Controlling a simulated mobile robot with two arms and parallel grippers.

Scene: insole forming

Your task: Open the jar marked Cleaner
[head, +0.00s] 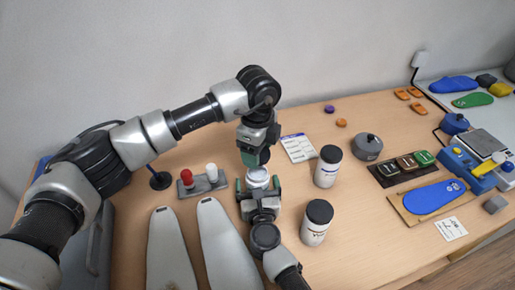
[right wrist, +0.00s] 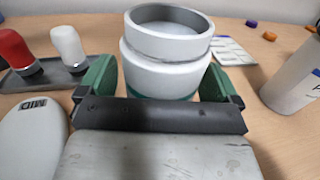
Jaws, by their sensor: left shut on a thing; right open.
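A white jar (head: 257,178) stands upright near the middle of the table, and its label is not visible. In the right wrist view the jar (right wrist: 167,60) has a hollow grey rim and no lid on top. My right gripper (head: 258,188) is open, with one green finger on each side of the jar; I cannot tell if they touch it. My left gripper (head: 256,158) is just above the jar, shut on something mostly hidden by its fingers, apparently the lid. Two more white jars, a rear one (head: 327,170) and a front one (head: 314,234), have black lids.
A stand with red and white knobs (head: 203,186) is left of the jar. Two pale insole forms (head: 220,240) lie in front. A printed card (head: 298,148) and a grey round pot (head: 368,147) are behind and right. Blue insole (head: 433,197) lies further right.

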